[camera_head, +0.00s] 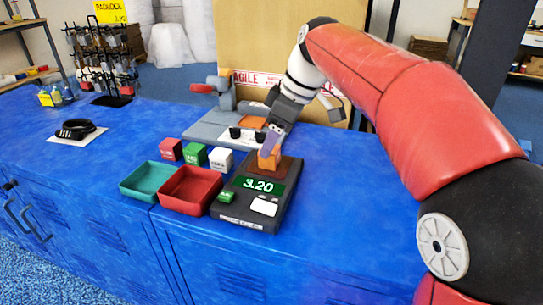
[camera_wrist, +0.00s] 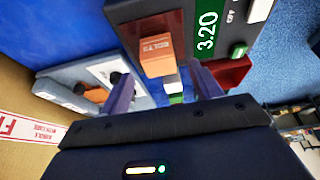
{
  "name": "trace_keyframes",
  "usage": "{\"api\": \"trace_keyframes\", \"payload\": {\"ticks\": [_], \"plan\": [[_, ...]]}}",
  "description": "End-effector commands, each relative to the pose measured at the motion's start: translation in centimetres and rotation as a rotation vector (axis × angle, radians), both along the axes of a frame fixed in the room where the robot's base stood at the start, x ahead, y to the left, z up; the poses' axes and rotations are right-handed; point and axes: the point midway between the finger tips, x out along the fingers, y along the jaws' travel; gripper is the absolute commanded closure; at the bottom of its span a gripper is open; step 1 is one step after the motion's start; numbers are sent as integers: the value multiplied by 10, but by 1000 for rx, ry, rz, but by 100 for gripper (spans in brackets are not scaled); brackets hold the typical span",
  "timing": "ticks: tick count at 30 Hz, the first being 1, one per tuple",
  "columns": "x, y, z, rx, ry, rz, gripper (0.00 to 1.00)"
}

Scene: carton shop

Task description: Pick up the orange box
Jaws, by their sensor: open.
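The orange box (camera_head: 268,160) sits on the brown plate of the black scale (camera_head: 248,210), whose green display reads 3.20. In the wrist view the box (camera_wrist: 157,54) shows the printed word BOLTS and lies just beyond my fingertips. My gripper (camera_head: 271,145) is right above the box in the head view and hides part of it. In the wrist view my two purple fingers (camera_wrist: 162,72) are spread apart with nothing held between them. I cannot tell exactly how far the fingertips are from the box.
Red (camera_head: 171,149), green (camera_head: 195,153) and white (camera_head: 220,158) boxes stand left of the scale. A teal tray (camera_head: 134,191) and a red tray (camera_head: 174,201) lie in front of them. A grey device (camera_head: 207,127) stands behind. The blue bench right of the scale is clear.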

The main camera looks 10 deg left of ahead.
Motion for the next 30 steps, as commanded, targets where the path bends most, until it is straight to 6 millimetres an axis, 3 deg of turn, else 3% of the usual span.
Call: {"api": "trace_keyframes", "payload": {"ticks": [6, 15, 27, 30], "plan": [[0, 10, -30, -1, 2, 1, 36], [1, 12, -35, 0, -1, -1, 36], [1, 11, -35, 0, -1, -1, 87], [1, 12, -34, 0, -1, -1, 93]]}}
